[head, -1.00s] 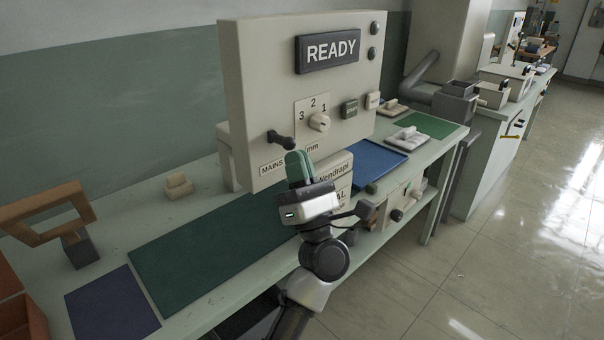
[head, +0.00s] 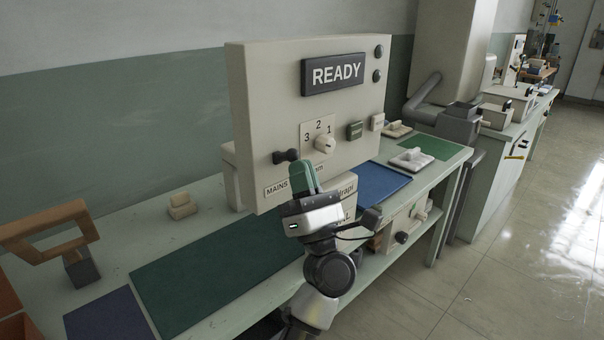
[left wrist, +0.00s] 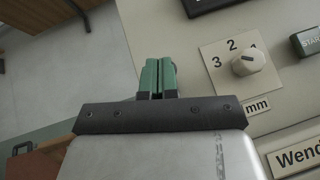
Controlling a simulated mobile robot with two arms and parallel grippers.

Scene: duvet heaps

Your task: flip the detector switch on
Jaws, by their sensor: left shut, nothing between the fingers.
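The detector is a cream panel box (head: 262,100) on the bench with a dark READY display (head: 336,74). A black lever switch (head: 286,156) sticks out at its lower left, above the MAINS label (head: 276,189). My left gripper (head: 303,170) has its green fingers together and empty, just right of and below the lever; I cannot tell if they touch it. In the left wrist view the shut fingers (left wrist: 158,78) are left of the panel's numbered dial (left wrist: 247,61); the lever does not show there. My right gripper is out of view.
A dial (head: 324,144) and a green START button (head: 354,131) are on the panel right of the lever.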

